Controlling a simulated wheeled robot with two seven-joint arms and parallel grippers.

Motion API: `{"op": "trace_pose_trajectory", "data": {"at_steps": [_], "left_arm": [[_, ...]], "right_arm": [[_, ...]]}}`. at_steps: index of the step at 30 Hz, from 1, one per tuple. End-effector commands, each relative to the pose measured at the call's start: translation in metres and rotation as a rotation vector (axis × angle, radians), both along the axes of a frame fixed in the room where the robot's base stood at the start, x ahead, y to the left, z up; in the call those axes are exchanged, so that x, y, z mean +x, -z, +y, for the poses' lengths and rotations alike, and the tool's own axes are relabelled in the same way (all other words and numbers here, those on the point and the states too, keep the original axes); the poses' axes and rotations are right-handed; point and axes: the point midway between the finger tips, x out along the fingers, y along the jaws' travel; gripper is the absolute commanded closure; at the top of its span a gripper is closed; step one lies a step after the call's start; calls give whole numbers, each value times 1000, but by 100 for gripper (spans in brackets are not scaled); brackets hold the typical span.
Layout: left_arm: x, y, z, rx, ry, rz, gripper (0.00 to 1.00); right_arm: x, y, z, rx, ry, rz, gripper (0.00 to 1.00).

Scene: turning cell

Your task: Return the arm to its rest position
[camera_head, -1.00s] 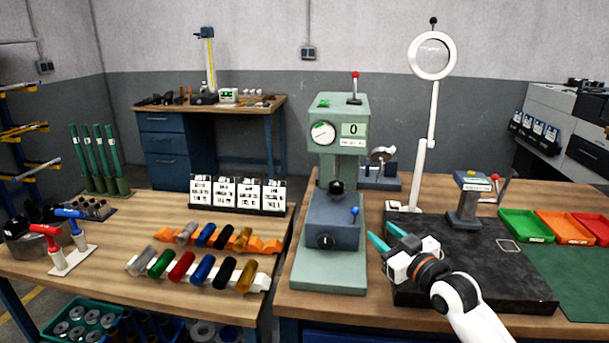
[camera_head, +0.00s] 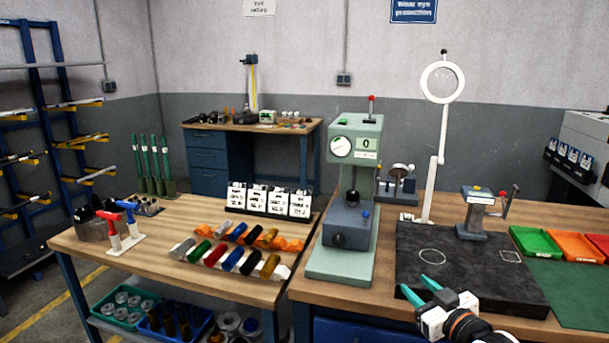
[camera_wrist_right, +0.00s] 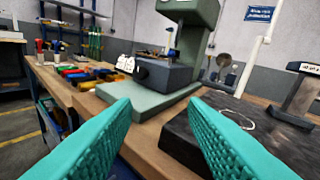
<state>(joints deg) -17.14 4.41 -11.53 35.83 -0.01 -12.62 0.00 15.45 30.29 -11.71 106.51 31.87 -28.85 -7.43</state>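My right gripper (camera_head: 421,291) is at the front edge of the dark slab, low in the head view. Its two teal fingers are spread with nothing between them; in the right wrist view the open fingers (camera_wrist_right: 165,125) frame a gap over the bench. The green bench tester (camera_head: 349,195) stands just left of and beyond the gripper, apart from it. My left gripper does not show in either view.
The dark slab (camera_head: 470,265) carries a grey stand (camera_head: 474,215). A magnifier lamp (camera_head: 440,130) rises behind it. Green (camera_head: 535,242) and orange trays stand at right. Coloured cylinders (camera_head: 215,255) lie in racks on the left bench.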

Motion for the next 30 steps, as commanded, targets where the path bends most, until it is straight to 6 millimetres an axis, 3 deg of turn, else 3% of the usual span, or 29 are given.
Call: {"op": "trace_pose_trajectory", "data": {"at_steps": [5,11,14,19,24,30], "left_arm": [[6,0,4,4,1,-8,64],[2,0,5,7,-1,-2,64],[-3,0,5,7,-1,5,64],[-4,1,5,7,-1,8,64],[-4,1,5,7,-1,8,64],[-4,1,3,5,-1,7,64]], "right_arm": [[-24,35,15,-17,-6,103,60],[-70,89,35,-50,-1,279,60],[-108,121,45,-70,12,406,60],[-192,170,52,-108,71,663,60],[-256,192,49,-132,137,850,60],[-317,202,42,-148,211,1024,60]]}}
